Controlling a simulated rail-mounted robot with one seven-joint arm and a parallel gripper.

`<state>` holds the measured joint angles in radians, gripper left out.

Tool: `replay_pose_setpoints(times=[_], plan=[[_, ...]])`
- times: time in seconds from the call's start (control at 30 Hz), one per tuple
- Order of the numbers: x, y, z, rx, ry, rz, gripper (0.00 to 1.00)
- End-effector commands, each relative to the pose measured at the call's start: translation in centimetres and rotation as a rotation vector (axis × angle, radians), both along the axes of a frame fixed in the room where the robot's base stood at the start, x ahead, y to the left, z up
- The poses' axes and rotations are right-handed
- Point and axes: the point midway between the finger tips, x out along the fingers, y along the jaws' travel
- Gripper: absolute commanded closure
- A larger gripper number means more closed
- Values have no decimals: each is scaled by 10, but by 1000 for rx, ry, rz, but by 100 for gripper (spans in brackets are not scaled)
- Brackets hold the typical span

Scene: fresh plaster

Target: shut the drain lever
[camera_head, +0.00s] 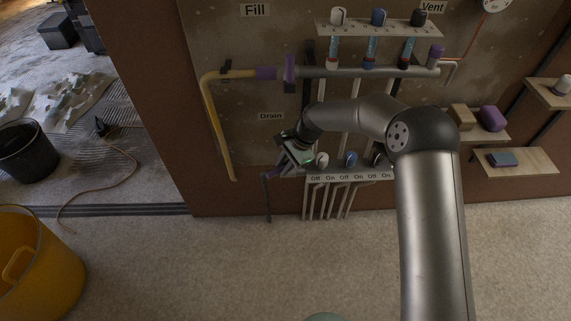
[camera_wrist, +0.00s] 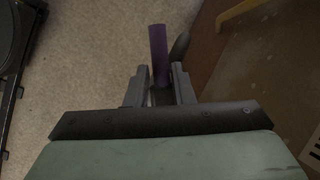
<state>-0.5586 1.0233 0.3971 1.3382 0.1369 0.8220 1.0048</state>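The purple drain lever (camera_wrist: 158,55) stands between the two fingers of my gripper (camera_wrist: 159,68) in the wrist view, reaching out past the fingertips. The fingers are apart, with narrow gaps seeming to show on both sides of the lever; I cannot tell whether either touches it. In the head view, my gripper (camera_head: 283,168) is below the "Drain" label (camera_head: 271,116), at the lower left of the panel. A small purple part (camera_head: 268,175) shows just left of it. The lever's base is hidden by the gripper.
A row of coloured knobs with Off/On labels (camera_head: 345,178) sits close to my gripper's right. A yellow pipe (camera_head: 218,130) runs down on the left. A purple fill lever (camera_head: 289,73) is above. The floor (camera_head: 250,260) in front is clear.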

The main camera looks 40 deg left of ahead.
Motion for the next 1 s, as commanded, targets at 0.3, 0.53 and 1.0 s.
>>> replay_pose_setpoints(times=[0.3,0.53,1.0], plan=[[3,2,3,7,-7,-3,61],[9,-5,22,7,-9,-4,61],[25,-21,71,8,-9,-4,61]])
